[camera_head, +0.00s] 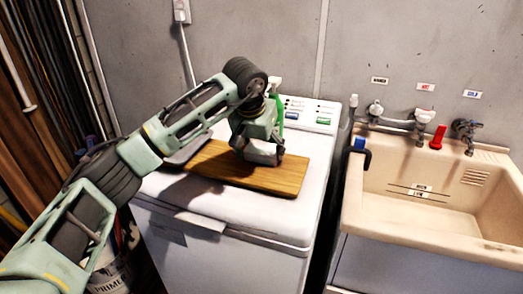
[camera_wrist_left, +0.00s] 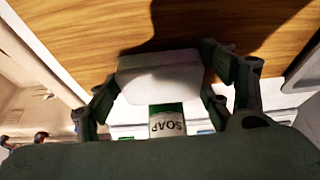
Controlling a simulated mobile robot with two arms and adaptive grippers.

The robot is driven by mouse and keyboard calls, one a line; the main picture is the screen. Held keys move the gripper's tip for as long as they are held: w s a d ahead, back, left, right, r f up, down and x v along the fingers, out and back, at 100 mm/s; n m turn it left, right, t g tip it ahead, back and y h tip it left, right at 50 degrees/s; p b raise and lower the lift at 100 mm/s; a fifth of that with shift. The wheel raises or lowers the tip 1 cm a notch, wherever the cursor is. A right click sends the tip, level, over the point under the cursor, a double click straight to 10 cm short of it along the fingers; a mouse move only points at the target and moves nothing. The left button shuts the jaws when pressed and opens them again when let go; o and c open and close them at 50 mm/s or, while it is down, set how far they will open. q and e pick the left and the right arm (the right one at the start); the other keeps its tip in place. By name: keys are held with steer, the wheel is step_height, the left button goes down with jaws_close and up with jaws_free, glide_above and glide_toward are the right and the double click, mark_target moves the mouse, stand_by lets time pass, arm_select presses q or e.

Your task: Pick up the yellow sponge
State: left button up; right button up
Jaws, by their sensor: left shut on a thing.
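My left gripper (camera_head: 262,154) is over the wooden board on the white machine. It is shut on a pale, whitish block (camera_wrist_left: 160,75), which shows between its fingers in the left wrist view. No yellow shows on this block, so I cannot be sure that it is the yellow sponge. In the head view the block (camera_head: 264,151) is partly hidden by the gripper. It is at or just above the board; I cannot tell whether it touches. No other sponge shows. My right gripper is not in view.
The wooden board (camera_head: 220,168) lies on the white machine (camera_head: 285,218). A green soap bottle (camera_head: 276,91) stands behind the gripper; its label (camera_wrist_left: 168,125) shows in the wrist view. A beige sink (camera_head: 440,240) with taps is at the right. A wall is behind.

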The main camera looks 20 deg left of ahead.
mark_target(265, 152)
arm_select(q)
steer(key=r+p, duration=0.2)
steer(key=d+r+p, duration=0.1)
steer(key=r+p, duration=0.1)
steer(key=r, duration=0.1)
steer(key=shift+r, duration=0.1)
steer(key=s+d+r+p, duration=0.1)
steer(key=d+r+p, duration=0.4)
steer(key=d, duration=0.5)
steer(key=shift+s+d+r, duration=0.2)
steer(key=shift+d+r, duration=0.1)
steer(key=shift+o, duration=0.4)
